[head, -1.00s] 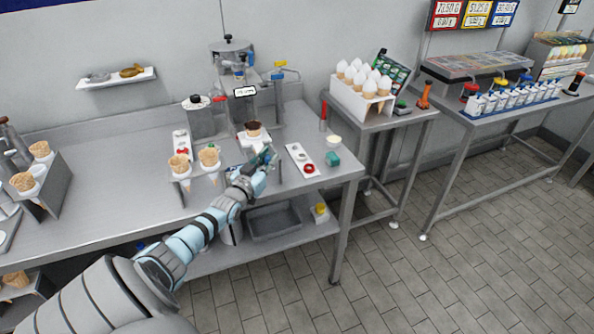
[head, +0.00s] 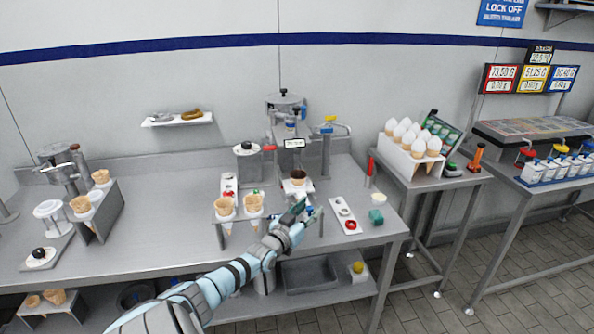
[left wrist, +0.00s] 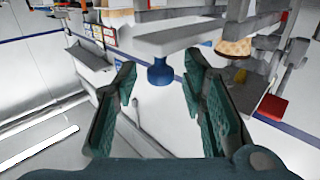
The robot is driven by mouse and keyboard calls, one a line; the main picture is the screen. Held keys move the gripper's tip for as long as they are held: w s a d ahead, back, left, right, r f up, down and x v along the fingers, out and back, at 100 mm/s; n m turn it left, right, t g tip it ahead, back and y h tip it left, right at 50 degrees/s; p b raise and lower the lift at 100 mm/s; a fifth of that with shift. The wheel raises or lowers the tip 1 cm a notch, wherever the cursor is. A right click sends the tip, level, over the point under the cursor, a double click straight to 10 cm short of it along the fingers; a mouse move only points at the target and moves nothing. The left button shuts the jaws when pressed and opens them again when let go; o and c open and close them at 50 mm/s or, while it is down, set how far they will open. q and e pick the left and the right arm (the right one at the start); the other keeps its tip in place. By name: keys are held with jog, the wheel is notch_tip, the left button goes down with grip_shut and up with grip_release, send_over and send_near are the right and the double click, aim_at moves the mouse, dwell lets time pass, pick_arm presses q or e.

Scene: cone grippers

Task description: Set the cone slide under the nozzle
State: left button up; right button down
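The cone slide shows as a pale bar with a blue knob (left wrist: 160,74) in the left wrist view. A cone (left wrist: 233,47) is seen beyond and right of the knob there. In the head view a dark-topped cone (head: 297,177) stands at the machine's front, below the machine's nozzle area; the nozzle itself is not clear. My left gripper (head: 300,211) is at the table's front edge, just in front of that cone. In the left wrist view its teal fingers (left wrist: 160,95) are spread apart, with the knob beyond and between the tips, seemingly untouched. My right gripper is out of view.
Two cones (head: 225,207) stand in a holder left of my gripper.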

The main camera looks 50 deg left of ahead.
pick_arm(q)
jog(key=v, duration=1.1)
jog(key=shift+s, duration=0.1)
